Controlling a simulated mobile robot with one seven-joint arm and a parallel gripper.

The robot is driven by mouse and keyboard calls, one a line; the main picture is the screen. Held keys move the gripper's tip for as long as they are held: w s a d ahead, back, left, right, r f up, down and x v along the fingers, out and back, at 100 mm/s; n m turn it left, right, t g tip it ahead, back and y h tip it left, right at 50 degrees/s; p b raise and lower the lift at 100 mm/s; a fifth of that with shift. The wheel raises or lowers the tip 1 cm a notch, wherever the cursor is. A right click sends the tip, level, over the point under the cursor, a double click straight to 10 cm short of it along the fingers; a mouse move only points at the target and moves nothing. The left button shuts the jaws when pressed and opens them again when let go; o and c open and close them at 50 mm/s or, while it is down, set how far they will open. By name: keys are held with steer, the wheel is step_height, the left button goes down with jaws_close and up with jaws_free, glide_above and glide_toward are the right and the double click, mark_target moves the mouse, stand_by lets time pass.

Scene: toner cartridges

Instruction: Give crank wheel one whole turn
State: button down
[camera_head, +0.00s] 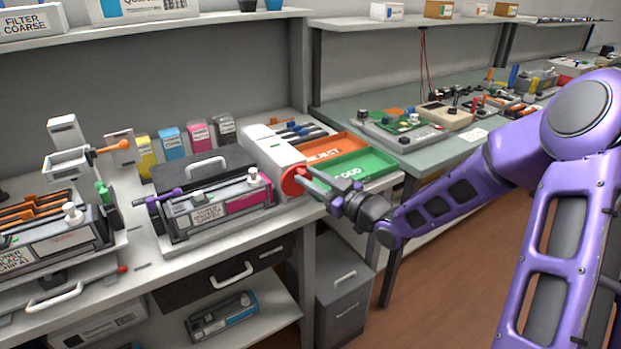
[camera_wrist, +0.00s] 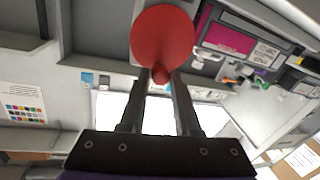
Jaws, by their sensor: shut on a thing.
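The crank wheel (camera_head: 293,181) is a red disc on the right end of a white housing (camera_head: 272,157) on the workbench. In the wrist view the red wheel (camera_wrist: 162,36) faces me, with a small red knob (camera_wrist: 161,76) on its lower part. My gripper (camera_head: 313,180) reaches in from the right, its fingers level with the wheel. In the wrist view my gripper (camera_wrist: 161,82) has its two fingertips on either side of the knob, shut on it. The fingers hide part of the knob.
A magenta-labelled cartridge (camera_head: 246,200) sits in a cradle left of the wheel. An orange REJECT tray (camera_head: 322,147) and a green GOOD tray (camera_head: 362,164) lie behind my gripper. Coloured toner boxes (camera_head: 172,143) stand at the back. The bench's front edge is below the wheel; the floor beyond is open.

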mark_target(310, 178)
steer(key=m, duration=0.2)
steer(key=d+m+p, duration=0.1)
steer(key=m, duration=0.1)
steer(key=w+m+t, duration=0.1)
steer(key=m, duration=0.1)
steer(key=shift+d+f+y, duration=0.3)
steer(key=shift+f, duration=0.05)
steer(key=f+m+t+h, duration=0.1)
steer(key=m, duration=0.4)
steer(key=f+m+t+h, duration=0.1)
steer(key=m, duration=0.5)
steer(key=d+f+m+t+h, duration=0.1)
steer(key=f+m, duration=0.1)
steer(key=m, duration=0.4)
steer(key=shift+w+f+t, duration=0.1)
steer(key=shift+w+t, duration=0.2)
steer(key=shift+s+a+f+m+h+b, duration=0.15)
steer(key=shift+f+m+h, duration=0.1)
steer(key=shift+m, duration=0.85)
steer(key=shift+a+f+m+h+b, duration=0.1)
steer(key=shift+f+m+h+b, duration=0.1)
steer(key=shift+m, duration=0.9)
steer(key=shift+s+a+f+m+h+b, duration=0.15)
steer(key=shift+f+m+h, duration=0.1)
steer(key=shift+m, duration=0.85)
